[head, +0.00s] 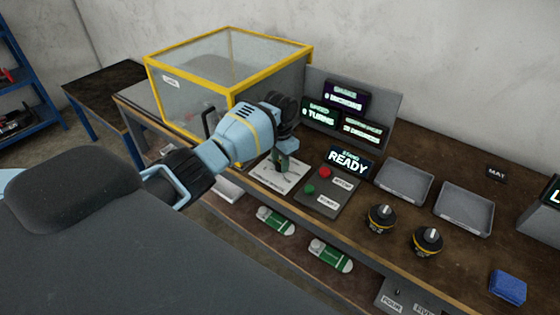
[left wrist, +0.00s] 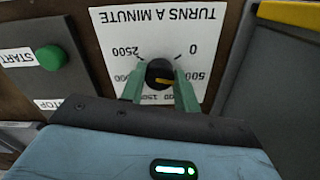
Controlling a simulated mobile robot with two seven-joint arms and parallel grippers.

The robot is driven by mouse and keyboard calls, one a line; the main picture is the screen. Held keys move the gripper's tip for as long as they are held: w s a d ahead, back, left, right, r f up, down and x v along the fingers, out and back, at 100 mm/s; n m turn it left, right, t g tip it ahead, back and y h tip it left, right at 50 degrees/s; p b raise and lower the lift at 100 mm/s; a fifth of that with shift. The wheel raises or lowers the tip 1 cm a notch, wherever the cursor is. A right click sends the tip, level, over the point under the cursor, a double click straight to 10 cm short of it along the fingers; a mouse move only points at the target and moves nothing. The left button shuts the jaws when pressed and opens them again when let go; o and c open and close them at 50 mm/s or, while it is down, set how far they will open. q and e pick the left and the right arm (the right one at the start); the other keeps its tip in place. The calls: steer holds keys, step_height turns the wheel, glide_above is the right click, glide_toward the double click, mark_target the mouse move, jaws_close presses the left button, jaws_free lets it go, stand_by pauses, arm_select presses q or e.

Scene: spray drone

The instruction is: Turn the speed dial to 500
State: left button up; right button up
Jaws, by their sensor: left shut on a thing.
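The speed dial (left wrist: 160,74) is a dark knob on a white plate (left wrist: 115,40) marked "TURNS A MINUTE", upside down in the left wrist view. My left gripper (left wrist: 159,85) is shut on the dial, one green finger on each side. In the head view my left gripper (head: 283,165) reaches down over the white plate (head: 268,183) and largely hides the dial. A speed display (head: 319,115) reads 0 turns. My right gripper is not in view.
A yellow-framed clear box (head: 195,95) stands close behind my left arm. A panel with a green start button (head: 309,189) and a red button (head: 324,172) is just right of the plate. Two grey trays (head: 405,180) and two black knobbed jars (head: 381,218) lie farther right.

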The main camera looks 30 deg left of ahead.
mark_target(280, 164)
arm_select(q)
steer(key=o, duration=1)
steer(key=shift+r, duration=0.1)
step_height(280, 164, up, 8)
steer(key=shift+f, duration=0.15)
stand_by(0.4)
